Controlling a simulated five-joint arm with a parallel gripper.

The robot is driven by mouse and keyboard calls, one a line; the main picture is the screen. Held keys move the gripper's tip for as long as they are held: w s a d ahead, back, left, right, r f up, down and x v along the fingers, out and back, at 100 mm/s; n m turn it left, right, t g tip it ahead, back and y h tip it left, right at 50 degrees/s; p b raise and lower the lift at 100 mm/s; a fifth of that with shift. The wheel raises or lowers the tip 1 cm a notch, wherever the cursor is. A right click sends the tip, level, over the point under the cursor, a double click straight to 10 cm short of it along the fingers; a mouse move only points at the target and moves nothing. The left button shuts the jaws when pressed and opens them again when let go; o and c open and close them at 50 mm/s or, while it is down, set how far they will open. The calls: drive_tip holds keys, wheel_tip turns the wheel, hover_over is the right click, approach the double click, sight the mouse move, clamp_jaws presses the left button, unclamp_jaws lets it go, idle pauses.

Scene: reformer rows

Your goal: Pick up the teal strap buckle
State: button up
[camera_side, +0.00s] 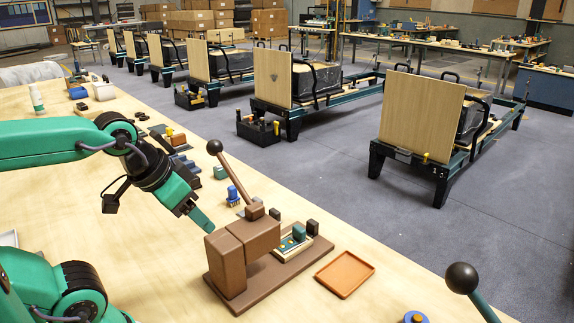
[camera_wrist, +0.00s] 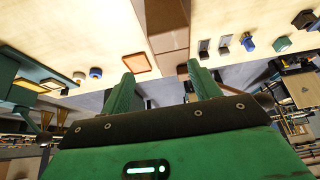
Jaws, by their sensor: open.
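I cannot tell for sure which piece is the teal strap buckle. A small teal piece (camera_side: 299,232) stands upright on a pale-edged plate on the base of the brown lever press. Another low teal piece (camera_side: 220,172) lies on the table farther back, beyond a blue knobbed piece; a teal piece also shows at the right of the wrist view (camera_wrist: 283,43). My gripper (camera_side: 205,222) hangs beside the press, on its left, apart from both teal pieces. In the wrist view its green fingers (camera_wrist: 160,72) are spread with nothing held between them.
The brown press (camera_side: 228,265) with its ball-topped lever (camera_side: 232,178) stands close to my gripper. An empty orange tray (camera_side: 345,274) lies right of it. The blue knobbed piece (camera_side: 233,195) stands behind the press.

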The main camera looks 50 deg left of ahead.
drive_tip(key=g, duration=0.5)
hover_over(297, 227)
drive_tip(key=shift+m, duration=0.4)
drive_tip(key=f, duration=1.2)
drive_tip(key=shift+s+f, duration=0.15)
drive_tip(key=shift+s, duration=0.05)
drive_tip(key=shift+w+f+g, duration=0.25)
drive_tip(key=shift+f+g, duration=0.05)
drive_tip(key=shift+f, duration=1.45)
